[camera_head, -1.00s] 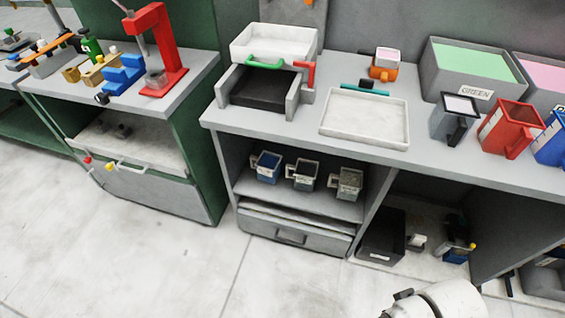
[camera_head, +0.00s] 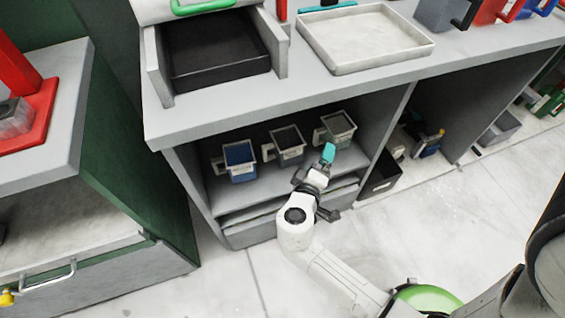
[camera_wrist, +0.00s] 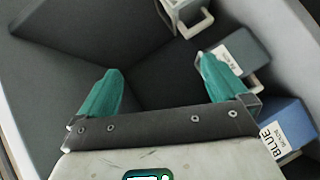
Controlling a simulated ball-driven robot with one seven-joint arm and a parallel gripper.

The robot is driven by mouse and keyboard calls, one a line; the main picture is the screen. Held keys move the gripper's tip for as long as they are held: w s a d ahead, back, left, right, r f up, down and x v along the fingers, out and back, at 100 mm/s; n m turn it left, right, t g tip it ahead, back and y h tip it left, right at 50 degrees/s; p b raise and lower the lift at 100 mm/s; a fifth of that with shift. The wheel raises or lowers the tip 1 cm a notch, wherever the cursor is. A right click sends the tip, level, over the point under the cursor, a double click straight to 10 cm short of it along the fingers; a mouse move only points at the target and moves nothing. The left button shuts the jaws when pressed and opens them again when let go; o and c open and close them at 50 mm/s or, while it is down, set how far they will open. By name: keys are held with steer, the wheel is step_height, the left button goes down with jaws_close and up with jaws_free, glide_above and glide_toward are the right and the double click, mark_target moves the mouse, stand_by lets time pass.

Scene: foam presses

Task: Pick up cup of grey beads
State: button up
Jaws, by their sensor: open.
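Three cups stand in a row on the open shelf under the counter. The left one is blue (camera_head: 240,171); its "BLUE" label shows in the wrist view (camera_wrist: 287,126). The middle cup (camera_head: 289,157) holds dark grey contents, and its small label is unreadable in the wrist view (camera_wrist: 240,52). The right cup (camera_head: 341,134) looks grey inside. I cannot tell for sure which holds the grey beads. My gripper (camera_head: 328,153) is at the shelf's front near the right cup. In the wrist view its teal fingers (camera_wrist: 160,67) are spread with nothing between them.
The counter (camera_head: 330,87) overhangs the shelf, and a grey side wall (camera_head: 391,128) bounds it on the right. A drawer (camera_head: 250,233) lies below. A dark bin (camera_head: 382,178) stands to the right. A white tray (camera_head: 366,62) is on the counter. The floor in front is clear.

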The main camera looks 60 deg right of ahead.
steer(key=w+a+f+n+t+b, duration=0.4)
steer(key=w+f+n, duration=0.1)
steer(key=f, duration=0.2)
steer(key=w+a+f+n+t+b, duration=0.3)
steer(key=w+f+n+t, duration=0.1)
steer(key=w+f, duration=0.15)
steer(key=shift+y, duration=0.5)
steer(key=x, duration=0.5)
steer(key=shift+s+f+b, duration=0.15)
steer(key=shift+f+b, duration=0.2)
steer(key=shift+b+x, duration=0.3)
steer(key=shift+x, duration=2.7)
steer(key=shift+s, duration=0.1)
steer(key=c, duration=1)
steer(key=shift+o, duration=0.2)
steer(key=shift+r, duration=0.15)
